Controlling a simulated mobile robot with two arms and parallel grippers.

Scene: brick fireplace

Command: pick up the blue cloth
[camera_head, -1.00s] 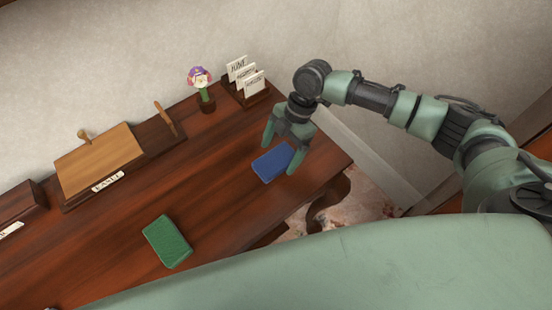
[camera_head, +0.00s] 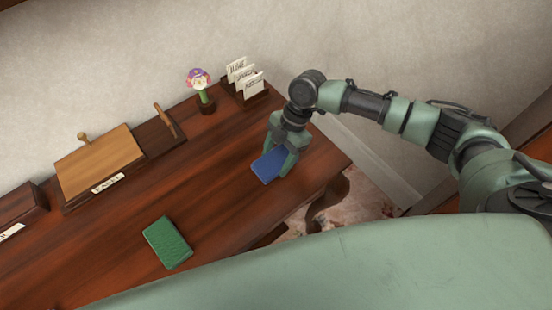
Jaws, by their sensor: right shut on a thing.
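The blue cloth (camera_head: 268,167) is a flat folded rectangle on the right part of the dark wooden table (camera_head: 215,175), near its right end. My right gripper (camera_head: 278,161) reaches down over the cloth, one finger on each side, and is shut on it. The gripper covers the cloth's upper right part. I cannot tell whether the cloth is clear of the table top. My left gripper is not in view.
A green folded cloth (camera_head: 167,242) lies at the table's front. A wooden board with a label (camera_head: 100,165), a small flower figure (camera_head: 201,88) and a card holder (camera_head: 243,90) stand along the back. The table between is clear.

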